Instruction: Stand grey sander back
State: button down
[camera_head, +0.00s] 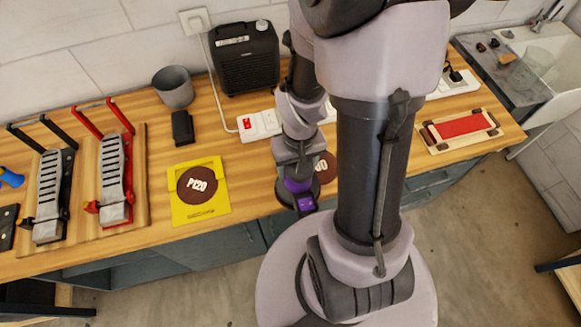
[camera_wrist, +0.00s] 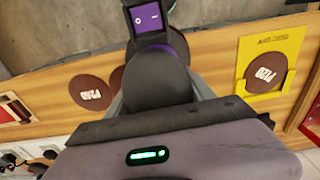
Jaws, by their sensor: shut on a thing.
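The sander (camera_head: 301,186), dark grey with purple trim, is in my gripper, low over the bench's front edge in the head view. In the wrist view its rounded dark grey body (camera_wrist: 157,82) sits between my gripper's fingers (camera_wrist: 160,95), with a purple panel (camera_wrist: 148,18) at its far end. My gripper (camera_head: 299,168) is shut on it. A dark brown round edge (camera_wrist: 117,76) shows beside the sander; I cannot tell whether it is the sander's pad or a loose disc. My arm hides part of the bench. I cannot make out a stand for the sander.
A brown disc (camera_head: 326,167) lies close by, partly hidden. Another lies on a yellow sheet (camera_head: 180,218) to the left. Red and black clamp-like tools, a grey cup (camera_head: 174,87), a black box (camera_head: 246,58), a power strip (camera_head: 259,124) and a red block (camera_head: 460,127) are on the bench.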

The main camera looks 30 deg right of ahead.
jog(key=w+a+f+b, duration=0.1)
jog(key=w+a+f, duration=0.3)
jog(key=w+a, duration=0.5)
jog(key=shift+w+f+b, duration=0.35)
jog(key=shift+w, duration=0.5)
jog(key=shift+s+f+b, duration=0.35)
jog(key=shift+f+b, duration=0.35)
jog(key=shift+b, duration=0.05)
jog(key=c, duration=0.8)
grip_release()
jog(key=o, duration=0.4)
jog(key=shift+w, duration=0.25)
jog(key=shift+s, duration=0.1)
jog(key=shift+r, duration=0.15)
